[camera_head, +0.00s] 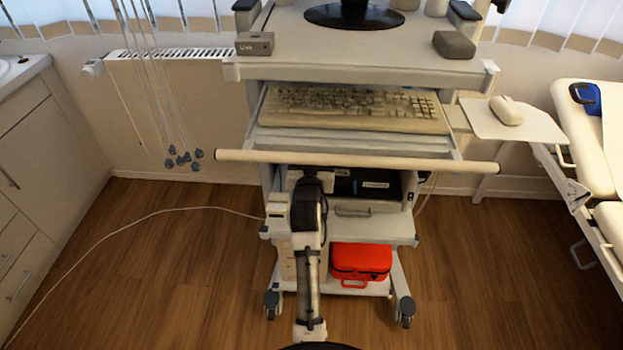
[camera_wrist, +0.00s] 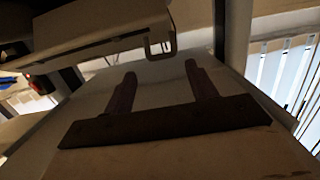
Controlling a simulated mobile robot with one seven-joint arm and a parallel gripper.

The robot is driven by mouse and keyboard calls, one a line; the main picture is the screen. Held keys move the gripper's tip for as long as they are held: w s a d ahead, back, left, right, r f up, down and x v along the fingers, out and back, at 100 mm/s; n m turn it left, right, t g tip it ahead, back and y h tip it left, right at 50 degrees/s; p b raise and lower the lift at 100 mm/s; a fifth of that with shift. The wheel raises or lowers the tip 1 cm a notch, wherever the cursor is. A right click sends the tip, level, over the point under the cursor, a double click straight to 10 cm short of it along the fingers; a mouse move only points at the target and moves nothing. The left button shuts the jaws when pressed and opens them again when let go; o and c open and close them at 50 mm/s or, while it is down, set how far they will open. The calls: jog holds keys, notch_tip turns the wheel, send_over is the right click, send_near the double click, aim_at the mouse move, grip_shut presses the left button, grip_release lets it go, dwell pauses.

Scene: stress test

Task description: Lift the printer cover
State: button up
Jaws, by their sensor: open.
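The printer (camera_head: 378,208) sits on the lower shelf of the cart, below the keyboard drawer. Its front is pale with a dark opening and a small label above. My arm hides its left part. In the head view my gripper is hidden beyond my arm, at the printer's left side. In the wrist view my gripper (camera_wrist: 160,72) is open, with two dark fingers apart and nothing between them. A pale panel with a loop-shaped handle (camera_wrist: 162,42) is just beyond the fingertips; I cannot tell whether it is the printer cover.
The cart (camera_head: 330,72) carries a keyboard (camera_head: 350,105) in a drawer with a long front bar (camera_head: 355,160) above the printer. A red case (camera_head: 360,262) lies on the bottom shelf. A mouse (camera_head: 507,110) sits on a side tray.

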jog(key=s+r+b, duration=0.1)
jog(key=s, duration=0.8)
jog(key=shift+r+b, duration=0.15)
jog(key=shift+b, duration=0.2)
jog(key=shift+d, duration=0.1)
